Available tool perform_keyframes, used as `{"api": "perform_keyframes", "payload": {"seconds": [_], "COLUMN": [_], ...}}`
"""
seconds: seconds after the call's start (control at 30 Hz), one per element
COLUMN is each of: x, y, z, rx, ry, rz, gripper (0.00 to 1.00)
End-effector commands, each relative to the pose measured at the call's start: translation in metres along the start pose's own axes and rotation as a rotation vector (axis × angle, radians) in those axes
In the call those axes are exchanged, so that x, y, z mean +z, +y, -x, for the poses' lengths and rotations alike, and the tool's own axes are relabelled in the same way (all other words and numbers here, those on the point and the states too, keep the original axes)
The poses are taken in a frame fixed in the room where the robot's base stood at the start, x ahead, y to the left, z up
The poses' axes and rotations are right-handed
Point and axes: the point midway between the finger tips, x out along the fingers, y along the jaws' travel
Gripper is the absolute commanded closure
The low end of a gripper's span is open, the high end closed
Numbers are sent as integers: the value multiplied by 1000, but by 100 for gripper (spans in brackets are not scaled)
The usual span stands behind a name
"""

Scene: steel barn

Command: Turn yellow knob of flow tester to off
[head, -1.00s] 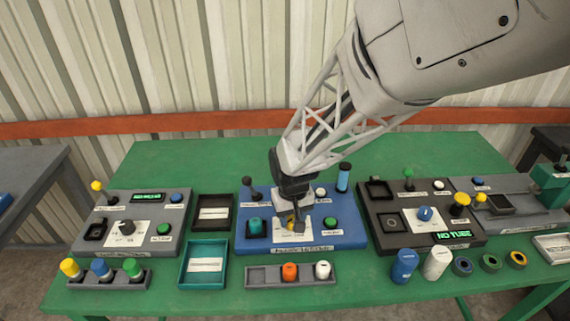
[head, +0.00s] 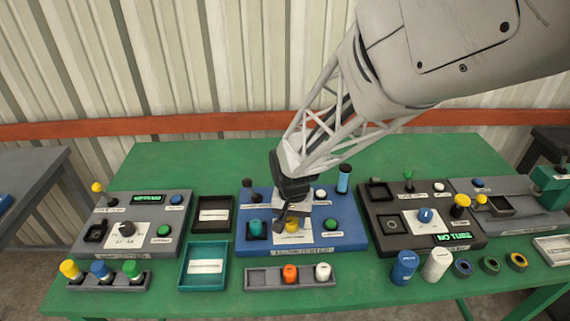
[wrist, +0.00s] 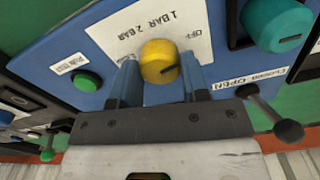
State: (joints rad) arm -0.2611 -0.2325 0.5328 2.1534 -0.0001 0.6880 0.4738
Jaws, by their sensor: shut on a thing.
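The flow tester is the blue panel (head: 346,240) in the middle of the green table. Its yellow knob (head: 292,225) sits on a white plate; in the wrist view the yellow knob (wrist: 158,60) is between my two fingers. My gripper (wrist: 161,80) is shut on the knob from above; in the head view my gripper (head: 290,222) partly covers it. The plate (wrist: 125,30) reads "OFF", "1 BAR" and "2 BAR", upside down in the wrist view. A dark mark shows on the knob, at its lower right in the wrist view; I cannot tell which label it points to.
On the blue panel, a teal knob (wrist: 278,24), a green button (wrist: 87,81) and a dark-tipped lever (wrist: 288,130) stand close around my fingers. A rack (head: 262,276) with orange and white caps lies in front.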

Motion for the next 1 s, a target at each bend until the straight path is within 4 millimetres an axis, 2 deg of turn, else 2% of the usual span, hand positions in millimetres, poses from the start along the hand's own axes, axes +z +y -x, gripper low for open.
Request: {"api": "perform_keyframes", "payload": {"seconds": [0.13, 0.17, 0.3, 0.33, 0.73, 1.0], "x": [0, 0, 0, 0, 0, 0], "y": [0, 0, 0, 0, 0, 0], "z": [1, 1, 1, 0, 4, 29], "rx": [-1, -1, 0, 0, 0, -1], "ry": [1, 1, 1, 1, 1, 2], "rz": [0, 0, 1, 1, 1, 1], "gripper": [82, 57, 35, 33, 33, 33]}}
